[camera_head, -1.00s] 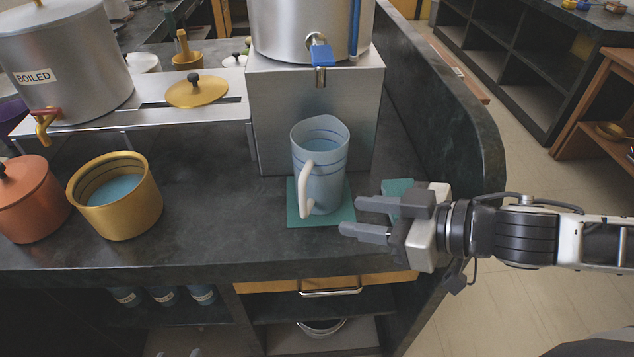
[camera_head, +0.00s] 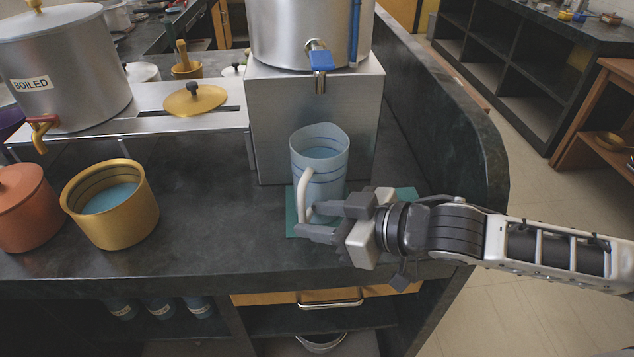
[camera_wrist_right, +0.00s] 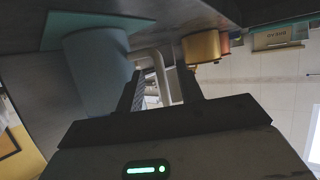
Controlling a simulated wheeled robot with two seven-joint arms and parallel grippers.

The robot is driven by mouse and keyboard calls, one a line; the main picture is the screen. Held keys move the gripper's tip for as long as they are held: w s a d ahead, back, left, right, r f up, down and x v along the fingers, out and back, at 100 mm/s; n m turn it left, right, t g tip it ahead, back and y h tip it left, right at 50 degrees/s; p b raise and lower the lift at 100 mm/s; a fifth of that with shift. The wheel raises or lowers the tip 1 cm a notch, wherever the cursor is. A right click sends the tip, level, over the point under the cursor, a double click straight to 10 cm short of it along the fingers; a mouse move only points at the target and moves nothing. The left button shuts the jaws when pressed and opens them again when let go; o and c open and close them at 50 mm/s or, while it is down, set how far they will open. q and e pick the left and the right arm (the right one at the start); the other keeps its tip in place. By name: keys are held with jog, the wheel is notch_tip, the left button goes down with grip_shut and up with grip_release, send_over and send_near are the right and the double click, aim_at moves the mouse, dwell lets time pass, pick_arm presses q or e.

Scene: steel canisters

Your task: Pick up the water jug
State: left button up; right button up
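The light-blue water jug (camera_head: 332,172) stands upright on a teal mat (camera_head: 291,222), with some water in it and its pale handle (camera_head: 303,190) facing the front left. My right gripper (camera_head: 306,219) is low at the jug's front, its fingers apart, one close to the jug's wall. In the right wrist view the jug (camera_wrist_right: 95,75) is left of the fingers, and its handle (camera_wrist_right: 155,68) shows in the gap between them. I cannot tell whether a finger touches it. My left gripper is not in view.
A steel canister (camera_head: 285,30) with a blue-handled tap stands on a metal box (camera_head: 275,120) behind the jug. A gold pot (camera_head: 125,220) of water and a red pot (camera_head: 25,215) are on the left. A raised dark edge (camera_head: 440,120) bounds the counter's right.

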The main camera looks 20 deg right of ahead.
aim_at(306, 218)
jog(key=shift+x, duration=2.7)
grip_shut()
jog(key=shift+r, duration=0.2)
